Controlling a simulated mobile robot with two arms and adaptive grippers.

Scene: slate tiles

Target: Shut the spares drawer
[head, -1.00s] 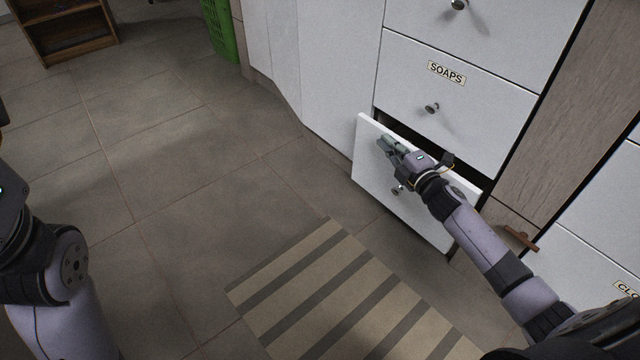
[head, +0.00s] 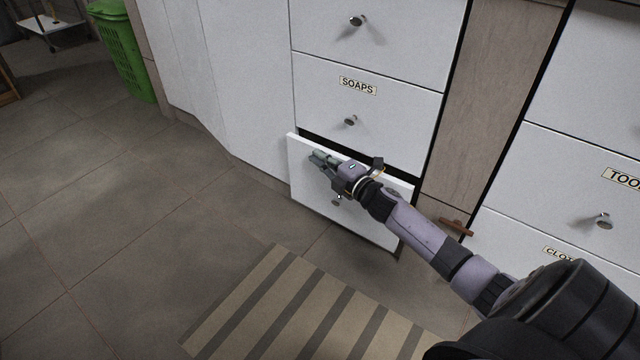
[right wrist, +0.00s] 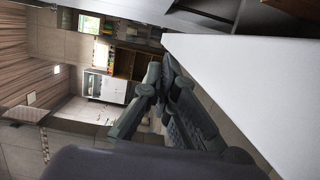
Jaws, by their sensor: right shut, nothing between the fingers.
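A white drawer (head: 306,187) at the bottom of the cabinet, below the one marked SOAPS, stands partly open with a dark gap above its front. Its own label is not visible; my right arm covers part of the front. Its round knob (head: 337,200) shows below my gripper. My right gripper (head: 317,160) is shut and empty, at the upper part of the drawer front; I cannot tell whether it touches. In the right wrist view, the shut fingers (right wrist: 165,95) lie beside a large white panel (right wrist: 265,80), apparently the drawer front. My left gripper is out of view.
The SOAPS drawer (head: 385,115) above is shut. A wooden panel (head: 485,90) and more white drawers (head: 570,170) stand to the right. A striped mat (head: 300,320) lies on the floor in front. A green basket (head: 125,60) stands far left. The tiled floor at left is clear.

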